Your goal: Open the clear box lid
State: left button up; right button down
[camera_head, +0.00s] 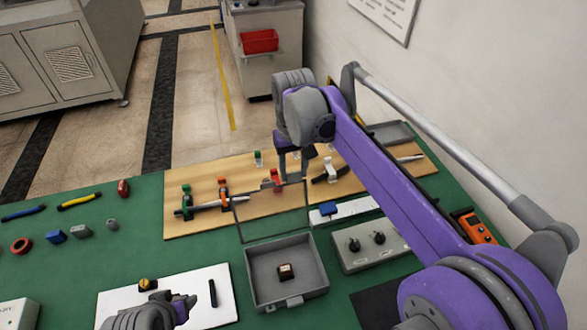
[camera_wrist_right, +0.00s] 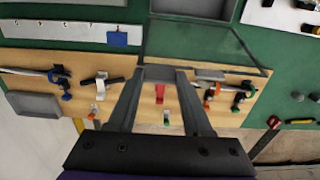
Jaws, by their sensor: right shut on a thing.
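The grey box (camera_head: 252,293) stands on the green table, and a small dark block (camera_head: 286,271) lies inside it. Its clear lid (camera_head: 270,213) with a dark rim stands raised from the box's back edge. The lid also shows in the right wrist view (camera_wrist_right: 205,45). My right gripper (camera_head: 291,178) is at the lid's upper edge. In the right wrist view, my right gripper (camera_wrist_right: 162,72) has its fingertips on the lid's edge. My left gripper (camera_head: 180,308) is low at the left over a white board, and its finger opening is unclear.
Behind the box, a wooden board (camera_head: 200,228) carries clamps and a rod. A grey panel with knobs (camera_head: 367,248) stands right of the box. Coloured tools and small blocks lie on the green table (camera_head: 60,280) at the left.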

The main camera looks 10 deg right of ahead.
dwell(0.4)
jog(key=shift+t, duration=0.6)
jog(key=shift+s+d+r, duration=0.1)
jog(key=shift+s+r, duration=0.1)
jog(key=shift+s, duration=0.9)
jog(key=shift+s+r, duration=0.2)
jog(key=shift+s, duration=0.9)
jog(key=c, duration=0.6)
grip_release()
jog(key=shift+r, duration=0.1)
notch_tip(320, 180, up, 11)
jog(key=s+p, duration=0.1)
jog(key=shift+s+f, duration=0.15)
jog(key=shift+f, duration=0.05)
